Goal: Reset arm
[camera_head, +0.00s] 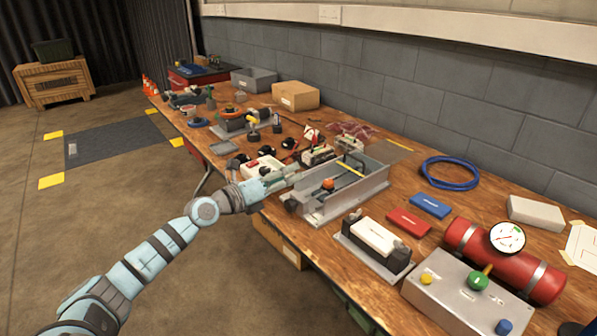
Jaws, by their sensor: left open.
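My left arm comes in from the lower left in the head view. Its gripper (287,176) is over the near edge of the workbench, beside a grey metal tray-like fixture (345,199). The gripper is open, and I see nothing held in it, though its fingertips are small and partly lost against the fixture. A white box with red and green marks (262,166) is just behind the gripper. My right gripper is not in view.
The long wooden workbench (397,172) runs along a grey block wall. A grey control box (465,293) and red cylinder with a gauge (508,262) stand at the near right. A blue cable coil (450,173) lies behind.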

